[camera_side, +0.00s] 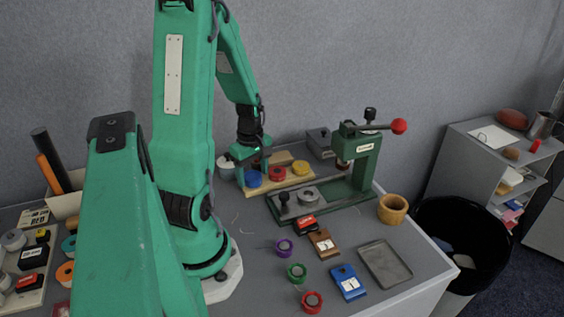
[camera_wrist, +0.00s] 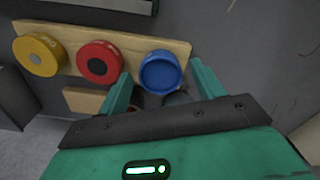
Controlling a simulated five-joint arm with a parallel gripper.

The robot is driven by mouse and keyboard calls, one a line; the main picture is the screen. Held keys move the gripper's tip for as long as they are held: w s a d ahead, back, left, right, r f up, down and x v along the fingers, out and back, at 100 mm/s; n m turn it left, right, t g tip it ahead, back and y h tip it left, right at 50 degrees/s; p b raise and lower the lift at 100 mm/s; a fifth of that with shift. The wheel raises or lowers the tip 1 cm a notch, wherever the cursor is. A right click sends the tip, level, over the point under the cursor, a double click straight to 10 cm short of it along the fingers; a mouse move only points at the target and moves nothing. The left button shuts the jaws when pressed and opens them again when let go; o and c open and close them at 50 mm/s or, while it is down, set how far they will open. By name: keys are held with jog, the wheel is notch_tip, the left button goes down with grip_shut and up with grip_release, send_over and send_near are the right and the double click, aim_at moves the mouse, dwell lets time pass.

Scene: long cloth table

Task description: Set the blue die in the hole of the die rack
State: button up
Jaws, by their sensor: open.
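The blue die (camera_side: 254,180) is a round blue disc at the left end of the wooden die rack (camera_side: 292,182) in the side view. In the wrist view the blue die (camera_wrist: 160,73) is at the right end of the rack (camera_wrist: 128,46), beside a red die (camera_wrist: 99,62) and a yellow die (camera_wrist: 40,54). The hole under the blue die is hidden, so I cannot tell how deep it sits. My gripper (camera_side: 253,170) is open, fingers pointing down at the blue die. In the wrist view the blue die lies between the fingertips of my gripper (camera_wrist: 160,76), with gaps at both sides.
A green press (camera_side: 358,160) with a red-knobbed lever stands just right of the rack. A wooden block (camera_side: 281,158) and a pale round container (camera_side: 226,164) are close behind. Coloured rolls, blue and brown cards and a grey tray (camera_side: 385,262) lie in front.

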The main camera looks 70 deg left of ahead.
aim_at(253, 177)
notch_tip(253, 177, up, 13)
jog(key=shift+f, duration=0.2)
dwell(0.6)
dwell(0.4)
jog(key=w+d+r+m+t, duration=0.1)
jog(key=d+r+m, duration=0.3)
jog(key=d+m, duration=0.7)
jog(key=w+d+r+m+t, duration=0.2)
jog(key=d+r+m+t, duration=0.2)
jog(key=d+m, duration=0.7)
jog(key=shift+w+d+r+m+t, duration=0.15)
jog(key=shift+d+r+m+t, duration=0.15)
jog(key=shift+d+r, duration=0.25)
